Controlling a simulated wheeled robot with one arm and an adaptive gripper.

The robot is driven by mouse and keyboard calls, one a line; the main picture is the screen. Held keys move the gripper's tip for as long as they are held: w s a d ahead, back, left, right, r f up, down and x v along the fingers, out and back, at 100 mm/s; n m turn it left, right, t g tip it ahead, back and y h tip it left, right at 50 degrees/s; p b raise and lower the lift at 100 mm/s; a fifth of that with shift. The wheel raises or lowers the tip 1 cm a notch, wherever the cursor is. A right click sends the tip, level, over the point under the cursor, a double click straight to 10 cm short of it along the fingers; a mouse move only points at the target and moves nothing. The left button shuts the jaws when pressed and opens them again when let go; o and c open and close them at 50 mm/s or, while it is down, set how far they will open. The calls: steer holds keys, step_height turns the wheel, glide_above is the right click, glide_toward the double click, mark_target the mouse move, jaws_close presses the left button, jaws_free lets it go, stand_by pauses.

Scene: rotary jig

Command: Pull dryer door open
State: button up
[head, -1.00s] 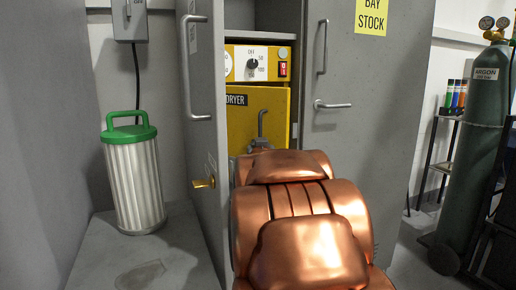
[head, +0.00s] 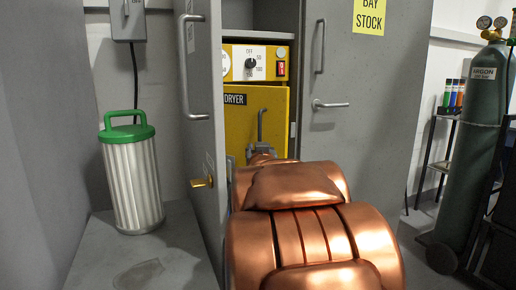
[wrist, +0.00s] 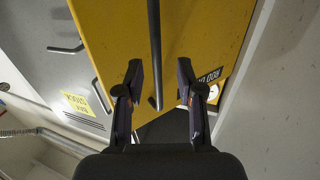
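The yellow dryer door (head: 250,112) sits inside the grey cabinet, marked DRYER, with a grey upright bar handle (head: 261,122). I cannot tell surely whether the door stands slightly ajar. In the wrist view the door (wrist: 200,32) fills the upper middle and its dark handle (wrist: 154,45) comes down between my fingertips. My gripper (wrist: 159,72) is open, one finger on each side of the handle's lower end, with gaps visible on both sides. In the head view my copper arm hides the door's lower part and most of the gripper.
An open grey cabinet door (head: 203,130) with a brass knob stands left of my arm. The other cabinet door (head: 350,140), with a yellow BAY STOCK sign (head: 370,16), is at right.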

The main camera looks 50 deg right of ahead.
steer(key=v, duration=0.7)
steer(key=shift+s+a, duration=0.15)
steer(key=shift+a, duration=0.2)
steer(key=shift+c, duration=0.3)
